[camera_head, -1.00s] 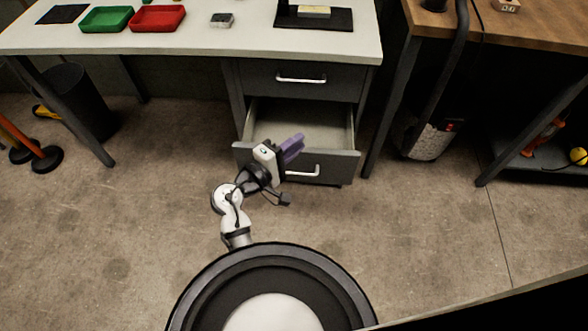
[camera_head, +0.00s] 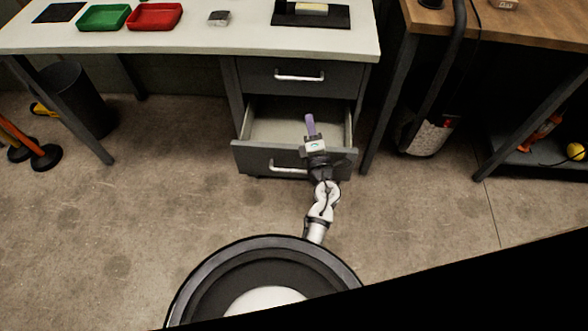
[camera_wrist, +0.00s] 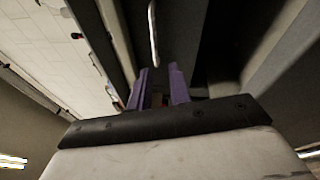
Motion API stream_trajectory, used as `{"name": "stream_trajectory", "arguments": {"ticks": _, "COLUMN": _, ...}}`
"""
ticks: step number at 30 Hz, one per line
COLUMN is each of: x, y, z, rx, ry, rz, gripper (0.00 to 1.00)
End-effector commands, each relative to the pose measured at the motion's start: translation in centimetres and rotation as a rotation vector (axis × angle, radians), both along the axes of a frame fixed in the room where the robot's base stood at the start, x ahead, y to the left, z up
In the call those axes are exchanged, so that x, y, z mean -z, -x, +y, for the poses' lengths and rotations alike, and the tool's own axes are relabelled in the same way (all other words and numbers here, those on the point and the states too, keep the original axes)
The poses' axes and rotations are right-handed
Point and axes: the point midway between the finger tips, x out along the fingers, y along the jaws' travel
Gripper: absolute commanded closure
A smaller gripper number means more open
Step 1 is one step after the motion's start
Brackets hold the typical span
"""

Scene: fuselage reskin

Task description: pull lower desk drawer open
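The lower desk drawer (camera_head: 255,158) stands pulled out, with its pale inside showing in the head view. Its light bar handle (camera_head: 285,168) is on the front face, partly hidden by my arm at its right end. My gripper (camera_head: 310,122), with purple fingers, is over the right part of the open drawer and apart from the lower handle. The wrist view shows the two fingers (camera_wrist: 159,84) spread with a gap between them and no handle in it. A light bar handle (camera_wrist: 153,35) lies beyond the fingertips there, seemingly that of the shut upper drawer (camera_head: 275,78).
The desk top (camera_head: 180,40) carries a green tray (camera_head: 103,18), a red tray (camera_head: 154,17) and a black board (camera_head: 312,14). A wooden bench (camera_head: 520,35) stands at the right. A dark bin (camera_head: 78,100) is under the desk at the left. The floor before the drawer is clear.

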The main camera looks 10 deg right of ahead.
Motion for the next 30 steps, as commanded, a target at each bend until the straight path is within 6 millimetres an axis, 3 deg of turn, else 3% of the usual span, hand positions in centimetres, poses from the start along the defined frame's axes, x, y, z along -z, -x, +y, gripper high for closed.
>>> {"name": "stream_trajectory", "arguments": {"ticks": 8, "x": 4.8, "y": 4.4, "z": -0.9, "rx": -0.283, "ry": -0.086, "rz": 0.119, "gripper": 0.80}}
{"name": "stream_trajectory", "arguments": {"ticks": 15, "x": 10.6, "y": 11.2, "z": -1.6, "rx": -0.448, "ry": -0.203, "rz": 0.270, "gripper": 0.80}}
{"name": "stream_trajectory", "arguments": {"ticks": 19, "x": 12.4, "y": 14.0, "z": -1.5, "rx": -0.501, "ry": -0.256, "rz": 0.322, "gripper": 0.80}}
{"name": "stream_trajectory", "arguments": {"ticks": 24, "x": 13.3, "y": 15.3, "z": -1.2, "rx": -0.533, "ry": -0.286, "rz": 0.346, "gripper": 0.80}}
{"name": "stream_trajectory", "arguments": {"ticks": 30, "x": 13.6, "y": 13.4, "z": 0.0, "rx": -0.537, "ry": -0.288, "rz": 0.348, "gripper": 0.80}}
